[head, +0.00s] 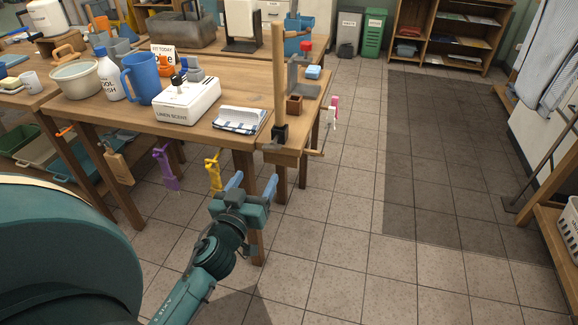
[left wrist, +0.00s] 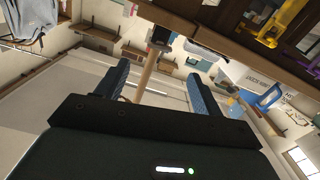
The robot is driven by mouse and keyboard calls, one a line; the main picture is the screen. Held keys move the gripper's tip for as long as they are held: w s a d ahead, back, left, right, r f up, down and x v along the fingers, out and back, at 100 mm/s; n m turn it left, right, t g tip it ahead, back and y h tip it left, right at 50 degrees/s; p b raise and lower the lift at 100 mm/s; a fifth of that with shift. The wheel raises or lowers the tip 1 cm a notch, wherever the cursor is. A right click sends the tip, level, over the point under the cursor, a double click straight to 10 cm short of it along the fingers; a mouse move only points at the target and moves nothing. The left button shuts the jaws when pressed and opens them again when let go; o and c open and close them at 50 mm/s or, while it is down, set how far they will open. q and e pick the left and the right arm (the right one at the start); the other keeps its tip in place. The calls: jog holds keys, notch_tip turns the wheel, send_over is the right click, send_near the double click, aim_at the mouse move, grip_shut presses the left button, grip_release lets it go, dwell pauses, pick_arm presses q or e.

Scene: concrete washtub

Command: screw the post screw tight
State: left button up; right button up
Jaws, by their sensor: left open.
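A tall wooden post (head: 278,75) stands at the right end of the wooden table, with a dark block (head: 280,133) at its foot. A thin wooden bar (head: 308,152) sticks out near that block at the table's edge; I cannot tell for certain which part is the post screw. My left gripper (head: 252,185) is open and empty, below and in front of the table corner, apart from the post. In the left wrist view the post (left wrist: 147,78) and dark block (left wrist: 160,36) show beyond the open fingers (left wrist: 158,78). My right gripper is out of view.
The table (head: 215,133) holds a white box (head: 188,100), a blue jug (head: 141,78), a bottle (head: 109,76) and a folded striped cloth (head: 240,120). A purple tool (head: 166,168) and a yellow tool (head: 213,170) hang at its front edge. The tiled floor (head: 345,230) to the right is clear.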

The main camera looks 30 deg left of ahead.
aim_at(272, 146)
pick_arm(q)
jog(key=p+x, duration=0.1)
jog(key=x, duration=1)
jog(key=shift+w+a+r, duration=0.1)
jog(key=shift+w+r, duration=0.05)
jog(key=shift+w, duration=0.15)
jog(key=shift+w+a, duration=0.15)
jog(key=shift+w, duration=0.55)
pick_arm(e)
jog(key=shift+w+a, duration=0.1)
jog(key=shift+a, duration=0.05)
pick_arm(q)
jog(key=c, duration=0.8)
jog(key=shift+c, duration=0.9)
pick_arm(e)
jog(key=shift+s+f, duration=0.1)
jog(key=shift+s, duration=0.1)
